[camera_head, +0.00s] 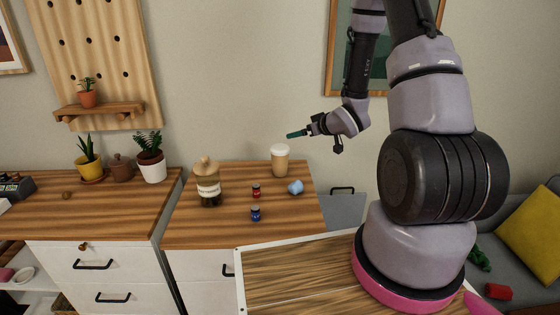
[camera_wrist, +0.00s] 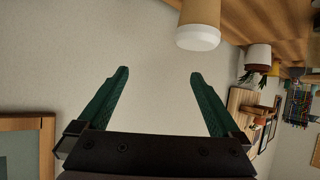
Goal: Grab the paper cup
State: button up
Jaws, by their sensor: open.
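The paper cup (camera_head: 280,163) stands upright on the wooden desk, near its back edge. It is tan with a white lid. In the wrist view the cup (camera_wrist: 201,17) shows turned over by the camera's tilt, at the top right, cut off by the picture's edge. My gripper (camera_head: 290,135) is above the desk, a little higher than the cup and close to its right side. Its green fingers (camera_wrist: 158,72) are spread apart with nothing between them in the wrist view. The cup lies beyond the fingertips.
On the desk (camera_head: 200,238) stand a jar with a wooden lid (camera_head: 208,183), a red small bottle (camera_head: 256,191) and a blue one (camera_head: 255,213). A light blue lump (camera_head: 295,187) lies just in front of the cup. Potted plants (camera_head: 151,160) stand farther left. The wall is behind.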

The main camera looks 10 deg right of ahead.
aim_at(275, 150)
jog(key=a+f, duration=0.1)
jog(key=s+a+f+y, duration=0.1)
jog(key=f, duration=0.1)
jog(key=s+f+n+y, duration=0.1)
jog(key=f, duration=0.1)
jog(key=shift+a, duration=0.4)
jog(key=shift+a+f, duration=0.15)
jog(key=shift+a, duration=0.05)
jog(key=x, duration=1)
jog(key=shift+a, duration=0.45)
jog(key=c, duration=1)
jog(key=shift+y, duration=0.3)
